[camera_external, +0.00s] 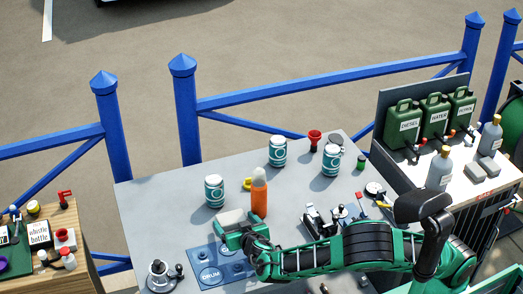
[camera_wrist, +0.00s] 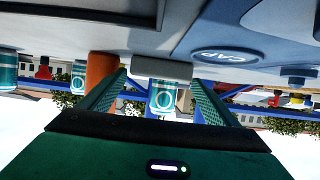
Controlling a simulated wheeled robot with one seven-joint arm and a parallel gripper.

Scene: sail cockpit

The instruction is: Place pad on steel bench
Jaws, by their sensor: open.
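A light grey block (camera_external: 232,217), which looks like the pad, lies on the large grey table (camera_external: 150,205) just beyond my gripper (camera_external: 240,233). In the wrist view the grey block (camera_wrist: 162,69) sits between or just past the two green fingertips (camera_wrist: 160,80). The fingers stand apart, with a gap on each side of the block, and are not closed on it. A pale-topped bench (camera_external: 460,185) with jerrycans stands at the right and carries a grey block (camera_external: 489,166). I cannot tell by label which surface is the steel bench.
An orange bottle (camera_external: 259,200) stands right beside my gripper. Teal-and-white cans (camera_external: 214,191) stand farther back. Metal fittings (camera_external: 335,215) lie right of the bottle. Green jerrycans (camera_external: 403,127) and grey bottles (camera_external: 440,167) crowd the right bench.

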